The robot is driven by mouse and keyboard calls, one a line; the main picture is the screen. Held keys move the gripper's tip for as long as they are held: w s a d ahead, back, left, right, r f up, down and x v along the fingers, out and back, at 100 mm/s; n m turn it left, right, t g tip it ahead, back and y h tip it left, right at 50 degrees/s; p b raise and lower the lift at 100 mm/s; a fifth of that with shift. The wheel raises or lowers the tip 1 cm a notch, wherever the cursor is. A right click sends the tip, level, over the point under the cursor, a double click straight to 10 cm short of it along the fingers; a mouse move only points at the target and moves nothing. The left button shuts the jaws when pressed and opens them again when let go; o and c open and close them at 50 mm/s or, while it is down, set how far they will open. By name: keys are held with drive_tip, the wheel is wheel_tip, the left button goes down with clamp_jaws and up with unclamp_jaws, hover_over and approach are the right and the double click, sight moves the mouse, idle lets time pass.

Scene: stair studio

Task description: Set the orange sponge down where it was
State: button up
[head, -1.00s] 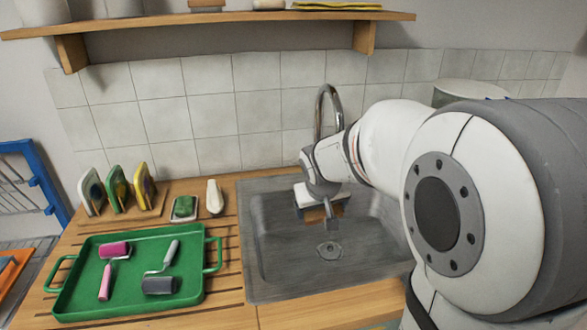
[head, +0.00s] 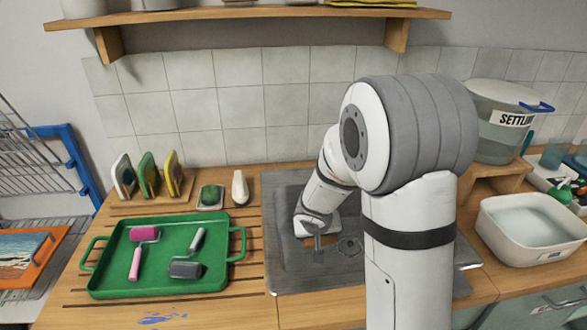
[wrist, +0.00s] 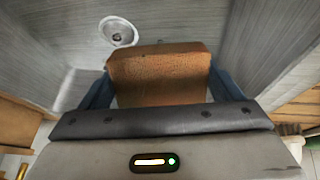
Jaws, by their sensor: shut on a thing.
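The orange sponge (wrist: 160,70) is a brown-orange block between the two bluish fingers of my gripper (wrist: 160,88) in the wrist view. The fingers press on its left and right sides. In the head view my gripper (head: 318,238) hangs over the left part of the grey sink (head: 285,262), pointing down. The sponge is mostly hidden by my gripper there. In the wrist view the sink drain (wrist: 118,32) lies beyond the sponge, apart from it.
Left of the sink, a green tray (head: 112,262) holds two rollers. Behind it are a rack of upright sponges (head: 148,175), a green sponge on a dish (head: 210,196) and a white object (head: 240,187). A white basin (head: 530,228) stands right. A shelf (head: 250,15) runs above.

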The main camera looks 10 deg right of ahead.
drive_tip(key=r+p, duration=0.3)
drive_tip(key=p, duration=0.1)
drive_tip(key=w+r+p, duration=0.1)
drive_tip(key=r+p, duration=0.6)
drive_tip(key=p, duration=0.1)
drive_tip(key=shift+w+r+p, duration=0.25)
drive_tip(key=shift+w+p, duration=0.1)
drive_tip(key=shift+w, duration=0.05)
drive_tip(key=shift+w+r+p, duration=0.1)
drive_tip(key=shift+r+p, duration=0.15)
drive_tip(key=shift+p, duration=0.2)
drive_tip(key=shift+d+r, duration=0.15)
drive_tip(key=shift+d, duration=0.15)
drive_tip(key=shift+w+d+p, duration=0.1)
drive_tip(key=shift+d+p, duration=0.2)
drive_tip(key=shift+d, duration=0.05)
